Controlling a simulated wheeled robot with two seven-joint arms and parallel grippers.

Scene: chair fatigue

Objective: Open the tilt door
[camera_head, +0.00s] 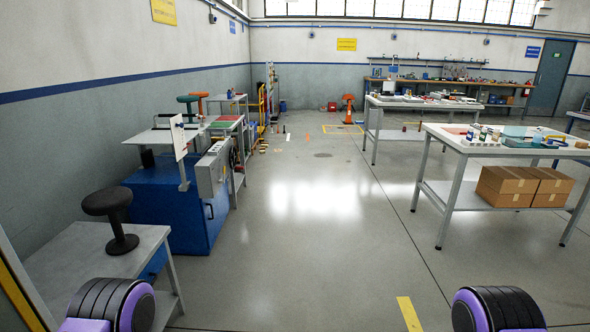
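A blue cabinet (178,220) stands on the left, with a dark handle (209,211) on its right-hand face. The cabinet looks closed. I cannot tell for certain which panel is the tilt door. A grey box (208,172) and an upright white panel (179,138) are mounted at the cabinet's top right. Only rounded black and purple parts of my two arms show at the bottom edge. Neither gripper is in view.
A black stool (115,218) stands on a grey table (75,265) at near left. A white table (520,142) with cardboard boxes (522,186) on its shelf stands at right. The floor (315,230) between is clear. An orange cone (348,108) stands at the back.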

